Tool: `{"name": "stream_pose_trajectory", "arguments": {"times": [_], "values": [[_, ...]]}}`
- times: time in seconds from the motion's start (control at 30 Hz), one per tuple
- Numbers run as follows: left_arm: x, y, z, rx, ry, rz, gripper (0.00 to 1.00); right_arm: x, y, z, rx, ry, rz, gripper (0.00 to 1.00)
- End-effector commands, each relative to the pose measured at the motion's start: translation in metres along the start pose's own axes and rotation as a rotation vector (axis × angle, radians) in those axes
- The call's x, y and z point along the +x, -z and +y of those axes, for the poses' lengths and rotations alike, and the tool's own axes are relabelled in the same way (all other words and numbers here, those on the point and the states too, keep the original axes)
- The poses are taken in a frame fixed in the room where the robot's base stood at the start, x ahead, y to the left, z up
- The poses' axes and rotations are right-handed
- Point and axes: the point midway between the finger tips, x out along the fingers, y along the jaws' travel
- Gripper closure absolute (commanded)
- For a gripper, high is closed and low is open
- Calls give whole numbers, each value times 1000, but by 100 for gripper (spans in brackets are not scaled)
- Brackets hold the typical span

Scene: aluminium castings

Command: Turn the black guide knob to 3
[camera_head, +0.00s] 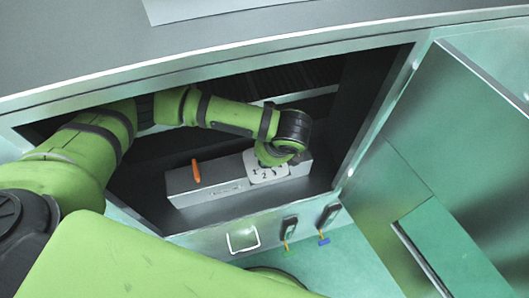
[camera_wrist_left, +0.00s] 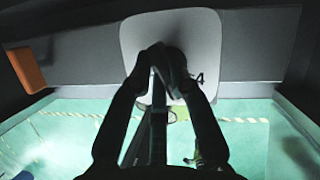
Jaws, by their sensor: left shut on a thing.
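My left arm reaches into the open cabinet, and my left gripper (camera_wrist_left: 165,78) is shut on the black guide knob (camera_wrist_left: 162,62) in front of a pale plate (camera_wrist_left: 200,40). In the head view that plate, a white dial (camera_head: 266,173) with black numerals, of which 1, 2 and 3 can be made out, sits on the front of a grey box (camera_head: 215,186). My wrist covers the knob and the fingers there, so I cannot read which numeral the knob points to. My right gripper is not in view.
An orange lever (camera_head: 196,171) stands on the grey box left of the dial; it also shows in the left wrist view (camera_wrist_left: 27,70). The cabinet frame surrounds my arm. An open green door (camera_head: 445,150) stands to the right. Two black handles with coloured tags hang below the opening.

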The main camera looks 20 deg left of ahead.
Motion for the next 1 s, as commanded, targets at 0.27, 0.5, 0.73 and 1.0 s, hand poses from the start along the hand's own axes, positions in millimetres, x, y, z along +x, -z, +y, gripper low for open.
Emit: {"name": "stream_pose_trajectory", "arguments": {"times": [0.27, 0.5, 0.73, 1.0], "values": [[-1, -1, -1, -3, 2, -1, 56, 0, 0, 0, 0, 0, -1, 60], [0, 0, 0, -2, 1, -1, 56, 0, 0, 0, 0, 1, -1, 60], [-12, 0, -1, -2, 4, 0, 56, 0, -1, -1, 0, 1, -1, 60], [-68, 0, -2, 0, 7, 1, 56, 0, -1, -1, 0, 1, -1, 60]]}}
